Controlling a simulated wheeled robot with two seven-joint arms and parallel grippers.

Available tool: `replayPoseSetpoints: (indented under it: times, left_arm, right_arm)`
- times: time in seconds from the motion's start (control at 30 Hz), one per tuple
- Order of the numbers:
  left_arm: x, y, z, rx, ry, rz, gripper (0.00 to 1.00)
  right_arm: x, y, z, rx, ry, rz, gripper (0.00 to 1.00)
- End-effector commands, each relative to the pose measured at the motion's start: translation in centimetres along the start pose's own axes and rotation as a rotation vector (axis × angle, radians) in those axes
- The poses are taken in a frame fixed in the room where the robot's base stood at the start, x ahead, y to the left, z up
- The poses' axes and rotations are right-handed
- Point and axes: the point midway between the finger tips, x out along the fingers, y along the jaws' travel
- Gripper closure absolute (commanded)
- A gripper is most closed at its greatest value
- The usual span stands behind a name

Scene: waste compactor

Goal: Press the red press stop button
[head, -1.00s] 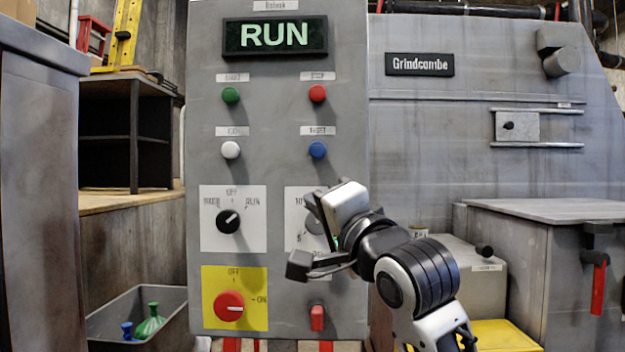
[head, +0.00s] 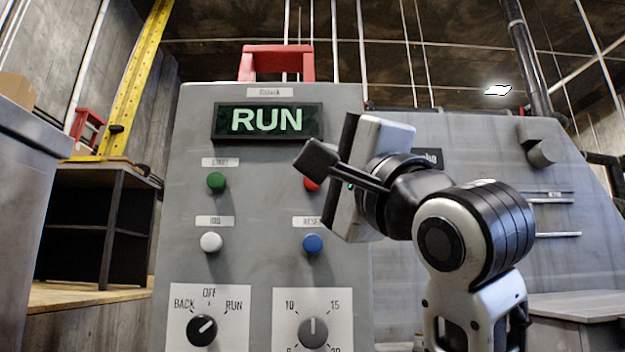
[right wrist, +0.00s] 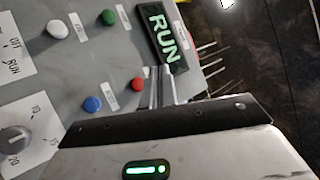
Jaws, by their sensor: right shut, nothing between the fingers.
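The red stop button (head: 311,184) is on the grey control panel (head: 190,255), in the right column under the lit RUN display (head: 267,120). In the head view my right gripper (head: 318,160) is in front of it and hides part of the button and its label. The red button also shows whole in the right wrist view (right wrist: 137,83), just beyond the gripper's body. The right gripper is shut and empty. I cannot tell whether it touches the button. My left gripper is not in view.
A green button (head: 216,182) is left of the red one. A white button (head: 211,242) and a blue button (head: 313,243) are below, with a mode dial (head: 202,330) and a timer dial (head: 313,332) lower down. A red frame (head: 277,62) rises behind the panel top.

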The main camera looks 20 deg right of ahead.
Motion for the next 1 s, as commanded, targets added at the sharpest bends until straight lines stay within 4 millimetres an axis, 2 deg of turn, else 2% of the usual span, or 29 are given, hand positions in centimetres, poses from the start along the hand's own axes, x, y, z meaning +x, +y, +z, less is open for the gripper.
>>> replayPoseSetpoints:
  times: [0.5,1.0]
  left_arm:
    - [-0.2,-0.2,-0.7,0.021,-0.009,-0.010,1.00]
    - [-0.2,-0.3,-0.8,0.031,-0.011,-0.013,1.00]
  right_arm:
    - [4.8,3.3,-3.5,0.002,0.000,0.003,1.00]
    - [5.5,4.1,-4.1,0.000,0.001,0.000,1.00]
